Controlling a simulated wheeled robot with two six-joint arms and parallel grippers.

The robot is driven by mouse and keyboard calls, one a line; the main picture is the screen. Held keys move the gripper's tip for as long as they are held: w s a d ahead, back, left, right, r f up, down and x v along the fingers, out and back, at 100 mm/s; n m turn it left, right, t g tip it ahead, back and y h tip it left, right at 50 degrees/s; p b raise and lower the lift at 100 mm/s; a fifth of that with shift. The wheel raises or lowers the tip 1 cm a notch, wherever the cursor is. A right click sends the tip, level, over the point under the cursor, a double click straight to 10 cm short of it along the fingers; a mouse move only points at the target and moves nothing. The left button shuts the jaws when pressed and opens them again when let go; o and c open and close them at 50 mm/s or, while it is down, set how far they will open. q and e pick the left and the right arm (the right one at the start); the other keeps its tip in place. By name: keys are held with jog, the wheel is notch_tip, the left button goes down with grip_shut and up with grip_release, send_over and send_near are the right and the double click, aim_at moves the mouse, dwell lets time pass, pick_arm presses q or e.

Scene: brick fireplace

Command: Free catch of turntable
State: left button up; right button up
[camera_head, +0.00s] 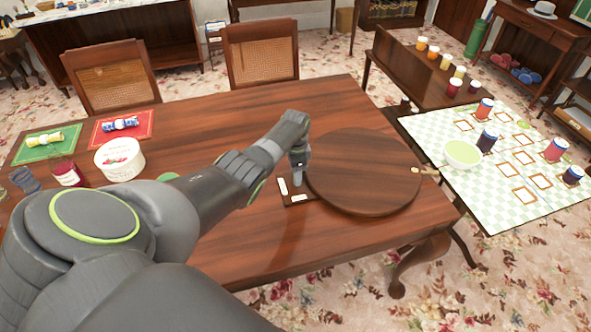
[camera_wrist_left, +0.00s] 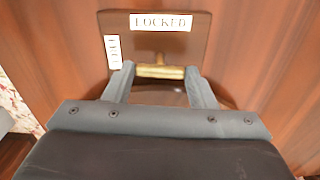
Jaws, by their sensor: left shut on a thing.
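The turntable (camera_head: 365,175) is a round dark wooden disc on the wooden table (camera_head: 215,225). Its catch plate (camera_head: 310,199) is a small dark board at the disc's left edge with two pale labels. In the left wrist view the catch plate (camera_wrist_left: 190,42) has a label reading LOCKED (camera_wrist_left: 160,22) and a smaller, sideways label (camera_wrist_left: 113,51) whose word I cannot read surely. My left gripper (camera_head: 298,172) points down over the plate. Its fingers (camera_wrist_left: 161,85) are shut on the brass catch bar (camera_wrist_left: 160,71), which lies crosswise between them. My right gripper is not in view.
A tub (camera_head: 119,160), a red jar (camera_head: 66,173) and rolled napkins on mats (camera_head: 48,140) stand at the table's left. A pale bowl (camera_head: 463,154) and several jars stand on a checked cloth (camera_head: 500,205) at right. Chairs line the far side.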

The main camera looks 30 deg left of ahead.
pick_arm(q)
jog(key=shift+w+r+n, duration=0.1)
jog(key=shift+n, duration=0.3)
jog(key=o, duration=1)
jog(key=shift+r, duration=0.35)
notch_tip(320, 180, up, 5)
jog(key=shift+f+p, duration=0.1)
jog(key=shift+p, duration=0.7)
notch_tip(320, 180, up, 12)
jog(key=shift+f+b, duration=0.1)
jog(key=shift+b, duration=0.4)
